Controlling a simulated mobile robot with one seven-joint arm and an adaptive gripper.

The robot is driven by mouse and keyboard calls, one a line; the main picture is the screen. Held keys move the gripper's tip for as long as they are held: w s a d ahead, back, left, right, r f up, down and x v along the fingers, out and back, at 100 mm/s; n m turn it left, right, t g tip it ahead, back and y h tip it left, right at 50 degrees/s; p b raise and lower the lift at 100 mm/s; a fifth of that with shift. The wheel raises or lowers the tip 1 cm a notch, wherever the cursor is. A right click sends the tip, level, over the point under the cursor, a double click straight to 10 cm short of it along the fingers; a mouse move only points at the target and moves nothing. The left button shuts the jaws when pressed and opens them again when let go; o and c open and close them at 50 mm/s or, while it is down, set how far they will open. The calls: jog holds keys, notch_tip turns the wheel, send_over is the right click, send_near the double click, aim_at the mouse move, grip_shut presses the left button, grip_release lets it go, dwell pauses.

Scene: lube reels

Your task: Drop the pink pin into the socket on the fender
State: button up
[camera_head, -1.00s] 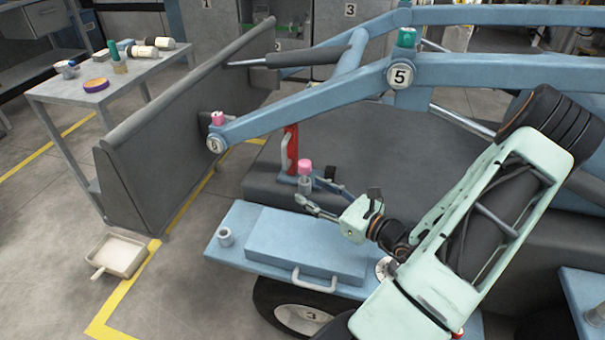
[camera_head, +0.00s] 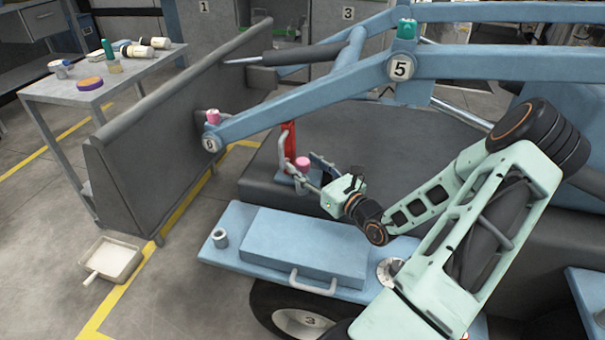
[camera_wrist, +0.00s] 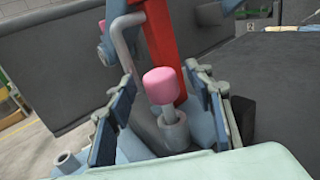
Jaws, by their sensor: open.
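The pink pin (camera_head: 303,163) has a pink head and a grey shaft. It stands upright in a grey cylindrical holder (camera_wrist: 175,131) by the red post. My gripper (camera_head: 312,180) is open at the pin. In the wrist view the pink pin (camera_wrist: 163,86) shows between the two spread fingers of my gripper (camera_wrist: 160,88), with visible gaps on both sides. The blue fender (camera_head: 225,262) is in front of it. Its grey socket (camera_head: 220,238) is at the fender's left end, with a dark opening on top and nothing seen in it.
The red post (camera_wrist: 160,45) and a grey bent handle (camera_wrist: 122,40) stand close behind the pin. A raised blue box (camera_head: 305,245) with a handle lies beside the socket. A blue beam (camera_head: 290,115) with another pink-topped piece (camera_head: 212,115) passes above.

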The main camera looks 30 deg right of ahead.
jog(key=shift+w+a, duration=0.1)
jog(key=shift+w, duration=0.65)
jog(key=c, duration=1.3)
jog(key=shift+r, duration=0.15)
